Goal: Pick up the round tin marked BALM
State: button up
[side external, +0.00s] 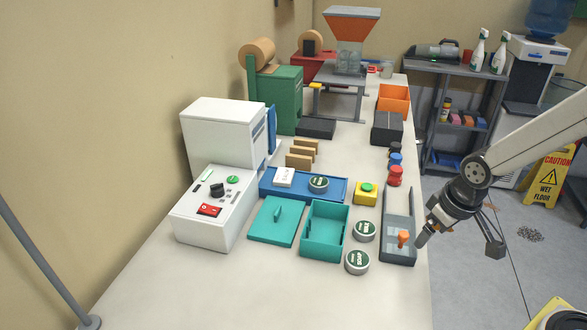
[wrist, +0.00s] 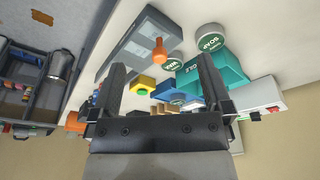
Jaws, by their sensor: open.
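One tin (side external: 319,183) sits on the blue tray (side external: 334,195). A second tin (side external: 364,231) stands right of the teal box. The nearest tin (side external: 357,262) reads SOAP; it also shows in the wrist view (wrist: 210,37). The other two labels are too small to read surely, so I cannot tell which is BALM. My gripper (side external: 422,238) is open and empty, above the table's right edge, right of the tins. In the wrist view its fingers (wrist: 161,63) stand wide apart.
A grey tray with an orange knob (side external: 399,225) lies between my gripper and the tins. The open teal box (side external: 325,231), its lid (side external: 277,221) and a yellow block with a green button (side external: 366,194) are close by. A white machine (side external: 215,205) stands left. The front table is clear.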

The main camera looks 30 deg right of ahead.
aim_at(318, 183)
jog(key=w+a+f+n+h, duration=0.1)
jog(key=w+n, duration=0.3)
jog(key=w, duration=0.2)
jog(key=w+a+f+n+g+h, duration=0.1)
jog(key=w+n+h, duration=0.1)
jog(key=w+n, duration=0.2)
jog(key=w+f+n+h, duration=0.1)
jog(key=w+n, duration=0.3)
jog(key=w, duration=0.4)
jog(key=shift+w+a+g+h, duration=0.2)
jog(key=shift+a+g+h, duration=0.15)
jog(key=shift+h, duration=0.25)
jog(key=w+a+f+n+t+h, duration=0.1)
jog(key=w+a+n+h, duration=0.1)
jog(key=w+n, duration=0.1)
jog(key=w+a+f+n+t+h, duration=0.1)
jog(key=w+a+n+h, duration=0.1)
jog(key=w, duration=0.3)
jog(key=w+a+f+n+t+h, duration=0.1)
jog(key=w+a+n+h, duration=0.1)
jog(key=w+n, duration=0.2)
jog(key=shift+w+a+f, duration=0.2)
jog(key=shift+a+f, duration=0.1)
jog(key=shift+a, duration=0.05)
jog(key=shift+w+a+n+t+h, duration=0.5)
jog(key=shift+a+t+h, duration=0.05)
jog(key=shift+a+h, duration=0.15)
jog(key=shift+f, duration=0.1)
jog(key=shift+x, duration=1.3)
jog(key=shift+d, duration=0.1)
